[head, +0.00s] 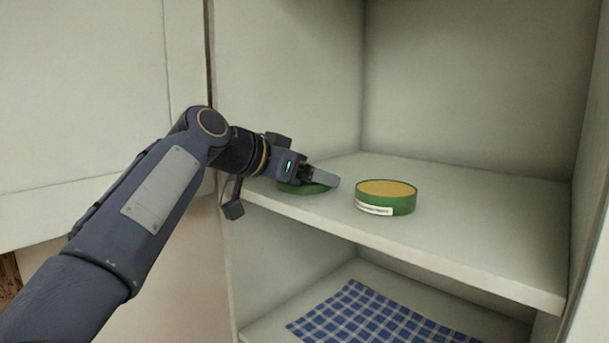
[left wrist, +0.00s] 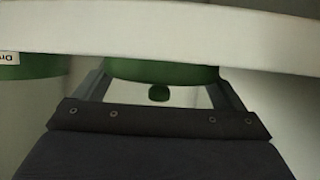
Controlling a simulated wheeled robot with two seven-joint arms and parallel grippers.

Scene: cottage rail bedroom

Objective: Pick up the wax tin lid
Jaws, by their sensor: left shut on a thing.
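The wax tin lid (head: 298,188) is a low green disc at the left end of the white cupboard shelf, partly hidden by my left gripper (head: 322,179). The gripper is shut on the lid. In the left wrist view the lid's green side (left wrist: 165,72) shows between the two fingers. I cannot tell whether the lid still touches the shelf. The open wax tin (head: 386,197), green with yellow wax and a white label, stands upright on the shelf to the right, apart from the gripper. My right gripper is in neither view.
The shelf (head: 460,225) is bare right of and behind the tin. The cupboard's left side wall (head: 290,80) rises close to my left gripper. A blue checked cloth (head: 375,318) lies on the lower level. A closed pale panel (head: 80,100) is at the left.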

